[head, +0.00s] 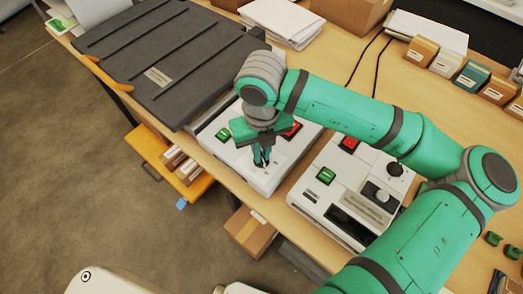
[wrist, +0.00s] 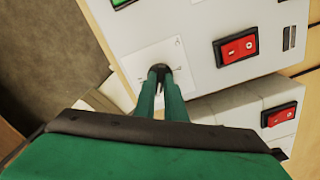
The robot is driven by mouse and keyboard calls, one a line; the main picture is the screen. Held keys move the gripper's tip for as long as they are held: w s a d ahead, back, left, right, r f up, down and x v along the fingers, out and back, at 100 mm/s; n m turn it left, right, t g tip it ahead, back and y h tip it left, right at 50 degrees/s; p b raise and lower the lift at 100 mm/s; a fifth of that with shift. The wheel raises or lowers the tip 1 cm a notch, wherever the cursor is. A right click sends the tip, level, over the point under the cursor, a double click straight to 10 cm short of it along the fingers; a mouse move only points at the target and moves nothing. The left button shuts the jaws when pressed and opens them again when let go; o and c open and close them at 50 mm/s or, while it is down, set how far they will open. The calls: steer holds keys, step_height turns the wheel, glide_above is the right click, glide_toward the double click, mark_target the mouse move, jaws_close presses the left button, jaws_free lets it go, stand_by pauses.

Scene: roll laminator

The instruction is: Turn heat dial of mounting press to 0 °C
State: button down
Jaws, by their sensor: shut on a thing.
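My gripper (head: 261,163) points down over the left white control box (head: 272,179). In the wrist view my gripper (wrist: 161,84) has its two green fingers closed around a small dark dial (wrist: 159,68). The dial sits on a pale square scale plate (wrist: 150,58) with faint marks, too small to read. The fingers hide much of the dial, so I cannot tell its setting. The box also carries a green switch (head: 223,134) and a red rocker switch (wrist: 236,47).
A dark ridged platen (head: 165,75) lies behind the left box. A second white control box (head: 345,192) with a black knob (head: 395,169) stands to the right. Papers (head: 283,20) and small cartons (head: 420,52) lie at the back. An orange drawer (head: 160,165) sticks out below the table.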

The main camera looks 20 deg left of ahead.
steer(key=shift+n, duration=0.3)
steer(key=n, duration=1.1)
steer(key=shift+n, duration=0.4)
steer(key=n, duration=1.1)
steer(key=shift+n, duration=0.3)
steer(key=c, duration=1.8)
jaws_free()
